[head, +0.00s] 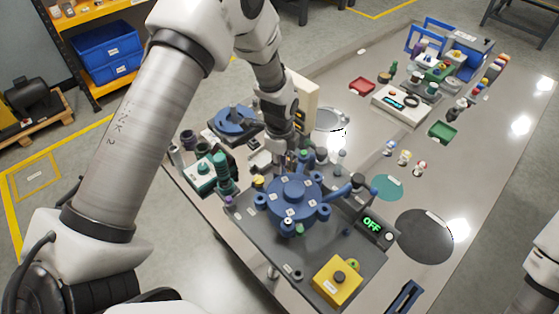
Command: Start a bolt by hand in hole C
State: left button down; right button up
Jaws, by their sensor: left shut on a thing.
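A blue round flanged fixture (294,200) with a raised centre and several lugs around its rim sits on a dark grey plate (262,247). Small white labels are on its top; they are too small to read, so I cannot tell which hole is C. My left gripper (291,163) points down at the back edge of the fixture. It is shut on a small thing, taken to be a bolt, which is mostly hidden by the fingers. I cannot tell whether it touches a hole. My right gripper is out of view; only part of my right arm shows at the lower right.
A display reading OFF (372,224) and a yellow box with a black knob (338,281) stand on the plate's right and front. A dark round mat (425,236) lies at right. The table's right side is fairly clear.

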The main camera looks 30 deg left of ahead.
pick_arm(q)
jog(key=shift+s+f+m, duration=0.1)
jog(key=shift+m, duration=1.1)
jog(key=shift+m+p, duration=0.4)
jog(key=shift+m, duration=1.6)
jog(key=shift+m+p, duration=0.3)
jog(key=shift+m, duration=0.9)
jog(key=c, duration=1)
grip_release()
jog(key=shift+o, duration=0.2)
